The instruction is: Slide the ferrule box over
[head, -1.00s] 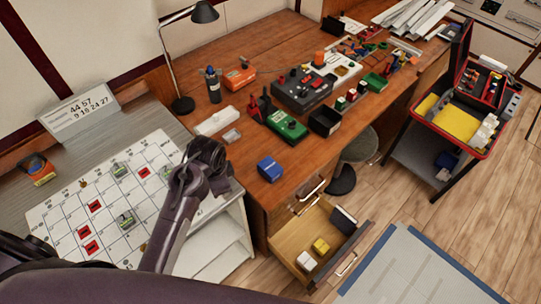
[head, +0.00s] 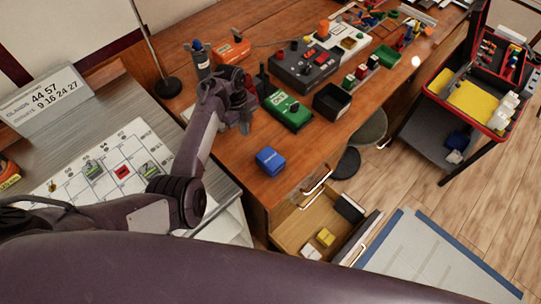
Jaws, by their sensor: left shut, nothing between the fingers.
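A small blue box (head: 270,160) with pale lettering on its front lies near the front edge of the wooden desk (head: 222,158). It is likely the ferrule box, but its label is too small to read. My left gripper (head: 244,128) is shut and empty, pointing down above the desk, behind and left of the blue box and apart from it. My left arm hides part of the desk. My right gripper is not in view.
A green device (head: 289,113) and an open black bin (head: 332,102) stand behind the blue box. An orange box (head: 233,50) lies farther back. An open drawer (head: 293,230) juts out below the front edge. Bare desk surrounds the blue box.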

